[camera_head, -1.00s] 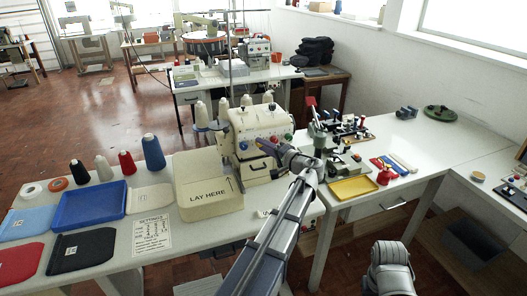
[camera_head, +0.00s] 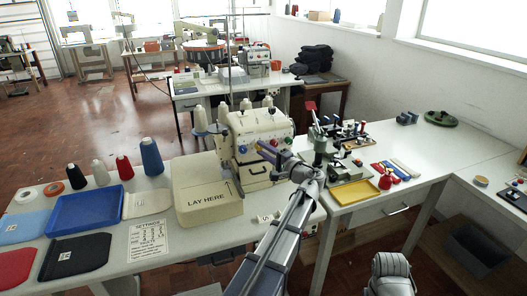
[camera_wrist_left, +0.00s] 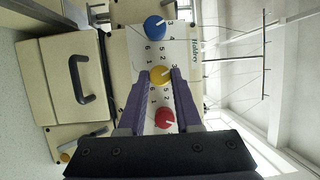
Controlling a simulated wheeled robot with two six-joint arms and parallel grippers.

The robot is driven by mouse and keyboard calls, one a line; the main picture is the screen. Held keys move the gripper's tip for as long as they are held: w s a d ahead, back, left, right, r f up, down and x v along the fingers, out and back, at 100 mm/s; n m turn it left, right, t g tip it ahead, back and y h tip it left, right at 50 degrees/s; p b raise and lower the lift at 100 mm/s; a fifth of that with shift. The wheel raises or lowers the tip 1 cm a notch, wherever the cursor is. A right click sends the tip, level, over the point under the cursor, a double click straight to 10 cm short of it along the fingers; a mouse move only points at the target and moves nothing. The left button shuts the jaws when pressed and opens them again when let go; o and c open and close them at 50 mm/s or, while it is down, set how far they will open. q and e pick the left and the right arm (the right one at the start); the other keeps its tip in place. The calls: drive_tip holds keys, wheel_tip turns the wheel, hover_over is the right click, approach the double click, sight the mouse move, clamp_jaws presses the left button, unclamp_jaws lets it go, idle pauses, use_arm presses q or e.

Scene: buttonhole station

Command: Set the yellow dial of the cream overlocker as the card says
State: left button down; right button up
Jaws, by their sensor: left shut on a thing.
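The cream overlocker (camera_head: 260,125) stands on the white table with its dial face towards me. In the left wrist view its face carries a blue dial (camera_wrist_left: 154,27), the yellow dial (camera_wrist_left: 160,76) and a red dial (camera_wrist_left: 165,118), ringed by small numbers. My left gripper (camera_wrist_left: 160,74) is shut on the yellow dial, one purple finger on each side. The dial's white mark slants to the upper right, near a 3. In the head view my left gripper (camera_head: 264,148) hides the yellow dial. The settings card (camera_head: 148,240) lies on the table, its print too small to read.
A cream "LAY HERE" block (camera_head: 207,205) is left of the overlocker. Farther left are thread cones (camera_head: 152,156), a blue tray (camera_head: 86,225) and cloth pieces. Right are a green-grey machine (camera_head: 318,150) and a yellow tray (camera_head: 353,192). My right arm shows at the bottom right.

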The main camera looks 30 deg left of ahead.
use_arm(q)
drive_tip(key=c, duration=0.6)
unclamp_jaws()
drive_tip(key=v, duration=0.7)
drive_tip(key=shift+s+d, duration=0.2)
drive_tip(key=shift+d, duration=0.15)
drive_tip(key=s+d+f+g+h+p, duration=0.2)
drive_tip(key=s+d+f+h+p, duration=0.1)
drive_tip(key=s+d, duration=0.5)
drive_tip(key=s+d+f+g+h+p, duration=0.2)
drive_tip(key=s+d+f+h, duration=0.3)
drive_tip(key=d, duration=0.6)
drive_tip(key=s+d+f+g+h+p, duration=0.1)
drive_tip(key=s+d+f+h+p, duration=0.3)
drive_tip(key=s+d+h, duration=0.4)
drive_tip(key=s+d+p, duration=0.1)
drive_tip(key=s, duration=0.2)
drive_tip(key=shift+s+d+f+g, duration=0.2)
drive_tip(key=shift+s+f+g, duration=0.1)
drive_tip(key=shift+s+g, duration=0.1)
